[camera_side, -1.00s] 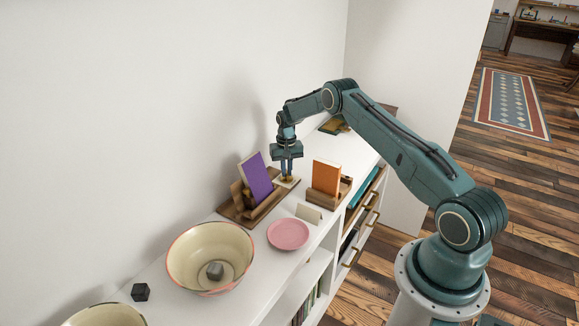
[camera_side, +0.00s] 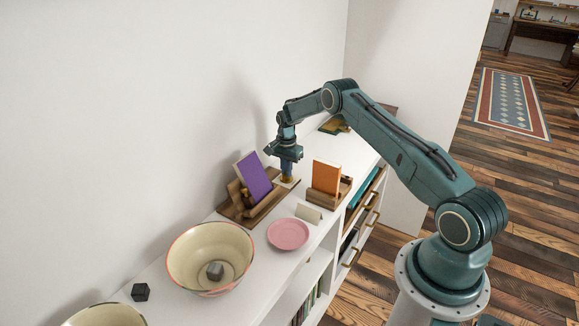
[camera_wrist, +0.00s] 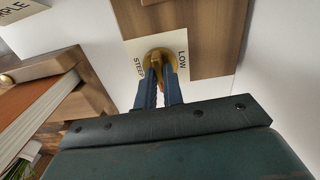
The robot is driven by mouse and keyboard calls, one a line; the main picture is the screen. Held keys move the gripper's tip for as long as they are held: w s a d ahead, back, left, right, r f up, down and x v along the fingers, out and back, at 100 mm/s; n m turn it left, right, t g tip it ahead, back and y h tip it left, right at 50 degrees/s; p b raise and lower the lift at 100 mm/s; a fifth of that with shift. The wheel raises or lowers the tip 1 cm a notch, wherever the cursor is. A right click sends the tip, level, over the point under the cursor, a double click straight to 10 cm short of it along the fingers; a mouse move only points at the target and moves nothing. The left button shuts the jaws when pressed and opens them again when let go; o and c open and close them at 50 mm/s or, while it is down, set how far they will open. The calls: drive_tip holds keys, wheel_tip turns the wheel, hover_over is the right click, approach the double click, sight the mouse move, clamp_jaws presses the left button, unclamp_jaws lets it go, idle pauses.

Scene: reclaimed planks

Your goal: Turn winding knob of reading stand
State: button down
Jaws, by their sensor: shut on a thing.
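The reading stand (camera_side: 236,211) is wooden and holds a purple book (camera_side: 254,176) leaning back on it, at the middle of the shelf top in the side view. Its brass winding knob (camera_side: 287,180) is at the stand's right end, mostly hidden under my gripper. In the wrist view the knob (camera_wrist: 157,56) sits on a pale plate (camera_wrist: 137,84) marked STEEP on the left and LOW on the right. My gripper (camera_wrist: 162,76) points down with its two fingers shut on the knob, one on each side. It also shows in the side view (camera_side: 287,170).
An orange book in a wooden holder (camera_side: 326,180) stands close to the right of the knob. A small card (camera_side: 308,214), pink plate (camera_side: 289,234), cream bowl (camera_side: 185,262) with a grey cube, and dark cube (camera_side: 140,292) are nearer. The wall rises behind.

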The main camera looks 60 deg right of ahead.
idle(0.3)
drive_tip(key=c, duration=1.5)
unclamp_jaws()
wheel_tip(320, 180, up, 14)
drive_tip(key=shift+f, duration=0.1)
